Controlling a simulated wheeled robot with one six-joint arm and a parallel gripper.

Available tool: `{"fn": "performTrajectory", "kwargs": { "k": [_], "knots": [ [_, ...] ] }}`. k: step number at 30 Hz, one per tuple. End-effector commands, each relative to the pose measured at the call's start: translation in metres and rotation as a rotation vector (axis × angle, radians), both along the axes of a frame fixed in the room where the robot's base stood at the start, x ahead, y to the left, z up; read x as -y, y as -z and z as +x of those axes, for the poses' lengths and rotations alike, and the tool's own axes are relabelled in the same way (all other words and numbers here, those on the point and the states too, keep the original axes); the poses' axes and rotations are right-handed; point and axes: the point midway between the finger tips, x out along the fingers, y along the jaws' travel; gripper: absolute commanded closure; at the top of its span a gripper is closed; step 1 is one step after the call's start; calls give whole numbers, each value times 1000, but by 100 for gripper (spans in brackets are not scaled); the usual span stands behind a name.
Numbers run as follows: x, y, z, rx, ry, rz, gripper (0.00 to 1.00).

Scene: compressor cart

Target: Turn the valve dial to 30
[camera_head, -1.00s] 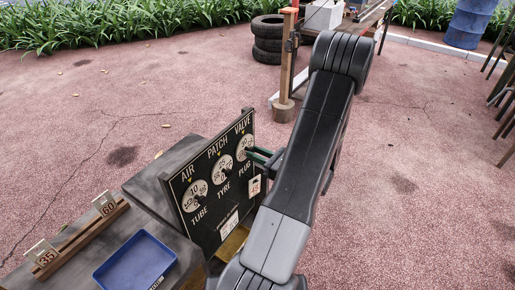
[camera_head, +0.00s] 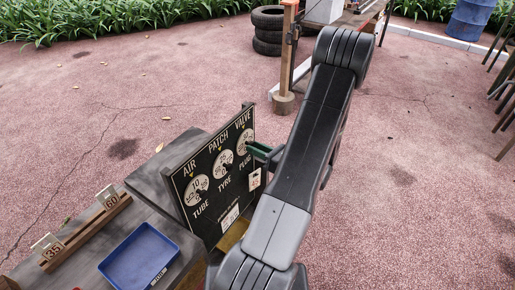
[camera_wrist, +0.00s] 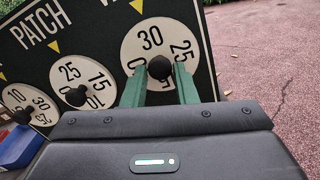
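The dial board (camera_head: 212,177) stands upright with three dials in a row, labelled AIR, PATCH and VALVE. The white valve dial (camera_head: 244,143) is the rightmost one. In the wrist view, the valve dial (camera_wrist: 135,47) has 30 at its top, about in line with the yellow marker (camera_wrist: 137,5), and 25 to its right. In the head view, my gripper (camera_head: 258,149) reaches the dial from the right.
A blue tray (camera_head: 139,254) and a wooden rack (camera_head: 88,234) with tags 35 and 60 are on the cart. Open paving lies beyond.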

Motion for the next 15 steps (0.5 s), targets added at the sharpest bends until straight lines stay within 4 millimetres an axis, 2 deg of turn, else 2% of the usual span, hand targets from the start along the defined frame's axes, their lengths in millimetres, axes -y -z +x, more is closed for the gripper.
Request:
{"fn": "performTrajectory", "kwargs": {
  "k": [1, 3, 11, 15],
  "knots": [
    [0, 1, 0, -1, 0, 1, 64],
    [0, 0, 0, 0, 0, 0, 55],
    [1, 0, 0, 2, 1, 1, 55],
    [8, 0, -4, 3, 2, 1, 55]
  ]
}}
